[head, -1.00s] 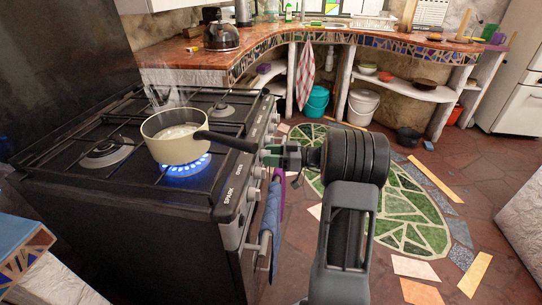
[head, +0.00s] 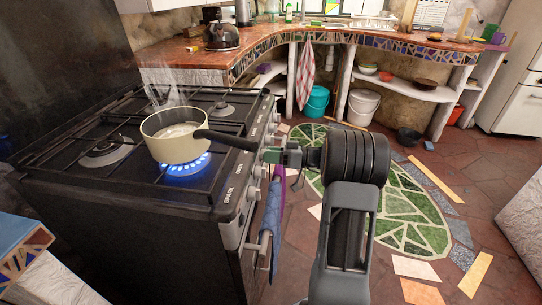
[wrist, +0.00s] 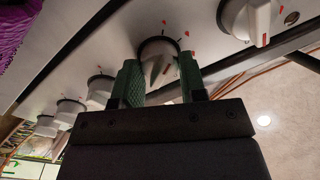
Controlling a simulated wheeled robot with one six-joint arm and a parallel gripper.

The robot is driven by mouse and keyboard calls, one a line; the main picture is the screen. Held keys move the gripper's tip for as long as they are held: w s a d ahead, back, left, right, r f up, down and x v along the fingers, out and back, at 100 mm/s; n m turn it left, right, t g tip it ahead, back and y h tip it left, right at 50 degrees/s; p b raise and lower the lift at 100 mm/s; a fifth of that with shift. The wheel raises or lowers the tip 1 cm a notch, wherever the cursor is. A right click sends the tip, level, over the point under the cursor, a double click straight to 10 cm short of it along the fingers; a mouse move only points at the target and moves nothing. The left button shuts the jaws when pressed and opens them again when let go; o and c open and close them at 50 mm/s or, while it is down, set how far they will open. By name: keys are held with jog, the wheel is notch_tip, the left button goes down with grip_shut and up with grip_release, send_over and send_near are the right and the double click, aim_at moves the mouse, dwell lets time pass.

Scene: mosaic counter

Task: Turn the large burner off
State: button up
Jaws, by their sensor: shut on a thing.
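The burner (head: 187,168) at the front right of the black stove (head: 120,205) is lit with a ring of blue flame. A cream pot (head: 175,149) of steaming liquid stands over it, its dark handle pointing right. My gripper (head: 273,156) is at the stove's front panel. In the wrist view its green fingers are on either side of a white knob (wrist: 158,62), shut on it. The knob's pointer looks tilted against the red marks around it. Other white knobs (wrist: 262,18) sit along the panel on both sides.
The pot handle reaches over the front edge, close above my gripper. A blue cloth (head: 270,228) and a purple cloth (head: 281,188) hang at the stove front. A kettle (head: 221,36) stands on the counter behind. The floor at right is mostly clear.

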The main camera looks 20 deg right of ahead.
jog(key=shift+s+a+f+m+t+h+p, duration=0.15)
jog(key=shift+m+t+p, duration=0.2)
jog(key=shift+m+p, duration=3)
jog(key=shift+w+d+m+t+h+p, duration=0.2)
jog(key=shift+m+p, duration=1.1)
jog(key=shift+m, duration=4)
jog(key=shift+s+a+f+m+t+h+p, duration=0.15)
jog(key=shift+m+t+p, duration=0.3)
jog(key=shift+m+p, duration=2.9)
jog(key=shift+m+b, duration=1)
jog(key=shift+m, duration=0.2)
jog(key=o, duration=0.9)
jog(key=shift+r, duration=0.1)
jog(key=v, duration=1.4)
jog(key=shift+a, duration=0.1)
